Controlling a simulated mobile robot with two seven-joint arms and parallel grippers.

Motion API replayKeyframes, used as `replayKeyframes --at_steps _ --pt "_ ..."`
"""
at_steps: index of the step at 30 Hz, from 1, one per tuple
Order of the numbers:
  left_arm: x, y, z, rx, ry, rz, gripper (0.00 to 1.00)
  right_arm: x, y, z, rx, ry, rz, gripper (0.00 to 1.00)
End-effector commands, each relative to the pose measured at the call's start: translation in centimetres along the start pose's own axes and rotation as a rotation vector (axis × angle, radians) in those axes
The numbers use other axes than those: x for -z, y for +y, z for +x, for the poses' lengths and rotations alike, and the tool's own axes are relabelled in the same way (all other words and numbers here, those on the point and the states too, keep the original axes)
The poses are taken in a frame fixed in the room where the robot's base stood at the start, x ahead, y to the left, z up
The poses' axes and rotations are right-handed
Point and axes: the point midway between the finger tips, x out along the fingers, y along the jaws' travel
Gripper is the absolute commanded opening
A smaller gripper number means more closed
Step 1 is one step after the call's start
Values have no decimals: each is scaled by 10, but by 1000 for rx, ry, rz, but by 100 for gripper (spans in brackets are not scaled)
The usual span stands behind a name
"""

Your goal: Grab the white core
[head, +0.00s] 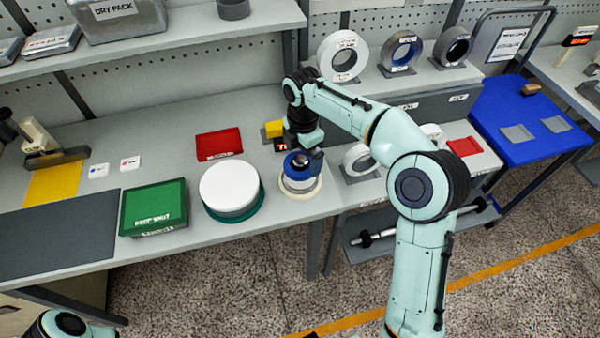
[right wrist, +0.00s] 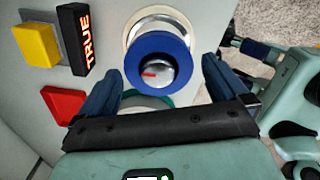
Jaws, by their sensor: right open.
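In the head view my right gripper (head: 302,150) is above a silver post with a blue ring (head: 298,168) round it and a pale ring (head: 303,194) at its base. A pale ring (right wrist: 131,30) shows behind the blue one. A white round block (head: 229,186) stands left of it on a green base. White rings stand in holders at the right, one on the shelf (head: 328,56). I cannot tell which is the core. My left gripper is out of view.
A lit display (right wrist: 83,38), a yellow block (right wrist: 36,43) and a red tray (head: 219,144) stand near the post. A green box (head: 153,205) is further left. The bench's front edge (head: 265,229) is close by. A blue table (head: 530,125) is at right.

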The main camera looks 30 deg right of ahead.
Motion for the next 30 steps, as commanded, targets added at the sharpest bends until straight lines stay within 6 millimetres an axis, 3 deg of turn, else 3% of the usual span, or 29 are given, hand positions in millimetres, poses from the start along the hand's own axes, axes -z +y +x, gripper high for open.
replayKeyframes --at_steps 5,15,23,24,27,29,30 --pt "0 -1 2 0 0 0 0 0 0 12 0 1 0 100" --pt "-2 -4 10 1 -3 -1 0 5 2 57 1 1 1 100" --pt "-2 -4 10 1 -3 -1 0 5 2 60 -2 0 2 100" --pt "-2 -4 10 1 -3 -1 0 5 2 60 -2 0 2 97" --pt "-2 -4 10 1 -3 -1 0 5 2 60 -2 0 2 65" --pt "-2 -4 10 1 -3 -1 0 5 2 60 -2 0 2 65" --pt "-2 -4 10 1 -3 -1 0 5 2 60 -2 0 2 60"
